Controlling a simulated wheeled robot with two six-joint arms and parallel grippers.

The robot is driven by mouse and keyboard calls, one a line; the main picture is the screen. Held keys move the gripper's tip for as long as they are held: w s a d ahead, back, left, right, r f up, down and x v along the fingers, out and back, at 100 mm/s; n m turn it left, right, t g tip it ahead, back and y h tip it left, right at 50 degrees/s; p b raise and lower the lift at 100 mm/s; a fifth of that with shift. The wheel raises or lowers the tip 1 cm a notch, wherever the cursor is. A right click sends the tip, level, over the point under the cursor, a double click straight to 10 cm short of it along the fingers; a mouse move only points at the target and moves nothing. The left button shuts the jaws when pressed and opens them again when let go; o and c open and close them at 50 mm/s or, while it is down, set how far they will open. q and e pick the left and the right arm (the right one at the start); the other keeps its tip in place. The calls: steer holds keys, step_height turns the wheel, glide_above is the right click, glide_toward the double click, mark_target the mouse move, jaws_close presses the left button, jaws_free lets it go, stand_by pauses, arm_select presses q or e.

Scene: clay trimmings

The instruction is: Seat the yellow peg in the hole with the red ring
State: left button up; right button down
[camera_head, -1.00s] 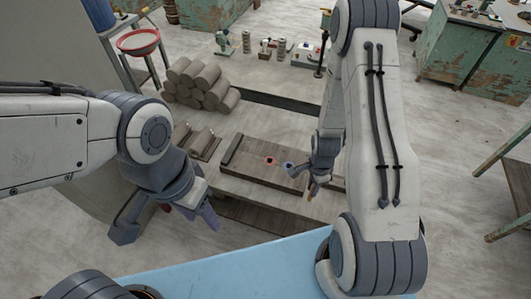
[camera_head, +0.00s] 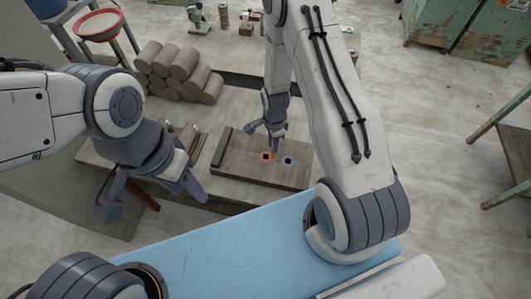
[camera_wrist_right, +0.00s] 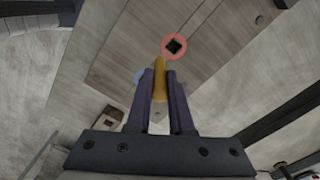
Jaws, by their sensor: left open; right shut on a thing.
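The red ring (camera_head: 266,156) surrounds a dark square hole in a wooden board (camera_head: 235,163); it shows clearly in the right wrist view (camera_wrist_right: 165,50). My right gripper (camera_head: 274,146) is shut on the yellow peg (camera_wrist_right: 159,78), which points out between its fingers. In the wrist view the peg's tip lies just below and left of the red ring, apart from the hole in the picture; its height above the board is hard to tell. My left gripper (camera_head: 152,200) is open and empty, left of the board and off it.
A blue ring (camera_head: 288,161) with a hole lies just right of the red one, partly hidden by a finger in the wrist view. A raised bar (camera_head: 221,147) edges the board's left end. Stacked clay rolls (camera_head: 183,63) lie behind. A blue surface (camera_head: 235,245) is in front.

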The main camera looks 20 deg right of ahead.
steer(key=f+b, duration=0.1)
steer(key=f, duration=0.1)
steer(key=w+a+f+b, duration=0.1)
steer(key=f, duration=0.1)
steer(key=w+a+f+b, duration=0.1)
steer(key=f+b, duration=0.1)
steer(key=shift+w, duration=0.15)
arm_select(q)
step_height(320, 180, down, 4)
steer(key=shift+f, duration=0.25)
arm_select(e)
steer(key=shift+r, duration=0.1)
arm_select(q)
steer(key=shift+s, duration=0.1)
steer(key=shift+f, duration=0.1)
arm_select(e)
steer(key=c, duration=1.2)
jaws_free()
steer(key=shift+f, duration=0.2)
steer(key=o, duration=0.4)
steer(key=shift+r, duration=0.15)
